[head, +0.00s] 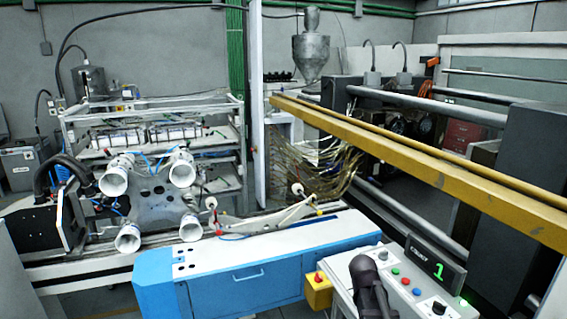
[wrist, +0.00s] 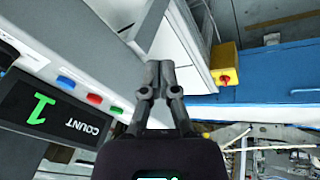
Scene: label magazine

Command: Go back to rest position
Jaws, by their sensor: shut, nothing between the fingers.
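My gripper (wrist: 160,70) shows in the wrist view with its two dark fingers together and nothing between them. It is over the area beside the grey control panel (wrist: 78,56), apart from the buttons as far as the view shows. In the head view a dark part of my arm stands in front of the control panel (head: 398,296) at the bottom right and hides part of it. The fingertips cannot be made out there.
The panel's counter display (head: 437,262) reads a green 1. A blue cabinet (head: 250,262) and a yellow box with a red button (head: 318,290) stand to its left. A long yellow beam (head: 430,160) crosses behind. A machine with white cups (head: 116,180) is at left.

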